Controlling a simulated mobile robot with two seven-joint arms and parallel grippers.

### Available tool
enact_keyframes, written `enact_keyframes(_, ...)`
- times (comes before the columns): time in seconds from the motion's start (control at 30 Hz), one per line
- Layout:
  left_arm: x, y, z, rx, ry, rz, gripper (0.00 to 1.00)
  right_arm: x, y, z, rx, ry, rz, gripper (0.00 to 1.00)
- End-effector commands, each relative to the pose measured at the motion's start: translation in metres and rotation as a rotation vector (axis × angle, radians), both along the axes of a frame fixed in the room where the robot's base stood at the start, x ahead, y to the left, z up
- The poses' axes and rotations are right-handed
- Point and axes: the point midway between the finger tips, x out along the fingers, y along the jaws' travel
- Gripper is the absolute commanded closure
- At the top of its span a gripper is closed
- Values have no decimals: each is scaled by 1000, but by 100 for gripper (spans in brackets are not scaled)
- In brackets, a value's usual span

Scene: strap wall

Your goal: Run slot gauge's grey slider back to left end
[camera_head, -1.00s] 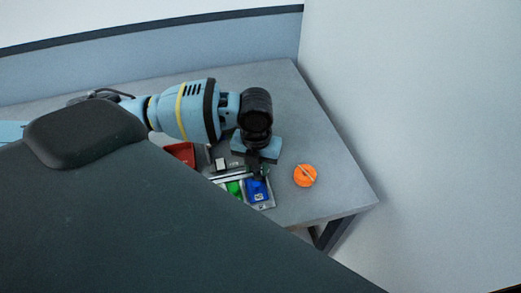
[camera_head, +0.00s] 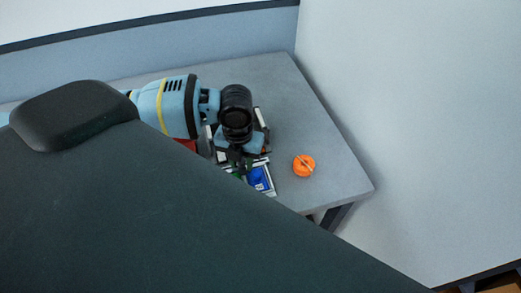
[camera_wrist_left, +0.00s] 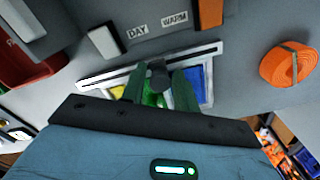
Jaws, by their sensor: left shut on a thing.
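The slot gauge (camera_wrist_left: 207,55) is a pale rail with yellow, green and blue fields below it. It crosses the middle of the left wrist view. Its grey slider (camera_wrist_left: 157,74) is a dark rounded knob over the green field. My left gripper (camera_wrist_left: 158,88) is shut on the slider, one finger on each side of it. In the head view my left gripper (camera_head: 238,164) reaches down to the gauge from the left. The blue field (camera_head: 260,179) shows to its right; the yellow field is hidden there. My right gripper is not in view.
An orange strap roll (camera_head: 304,165) lies on the grey table (camera_head: 335,170) to the right of the gauge. A red tray (camera_wrist_left: 22,65) is at the left. Small DAY and WARM labels (camera_wrist_left: 158,25) sit behind the rail, near an orange block (camera_wrist_left: 209,12).

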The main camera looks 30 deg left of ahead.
Motion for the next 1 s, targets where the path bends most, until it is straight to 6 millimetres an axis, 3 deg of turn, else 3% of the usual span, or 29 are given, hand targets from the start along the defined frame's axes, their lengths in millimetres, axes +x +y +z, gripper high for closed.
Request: enact_keyframes(1.0, -34, 28, 0, 0, 1, -2, 89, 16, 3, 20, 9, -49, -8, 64)
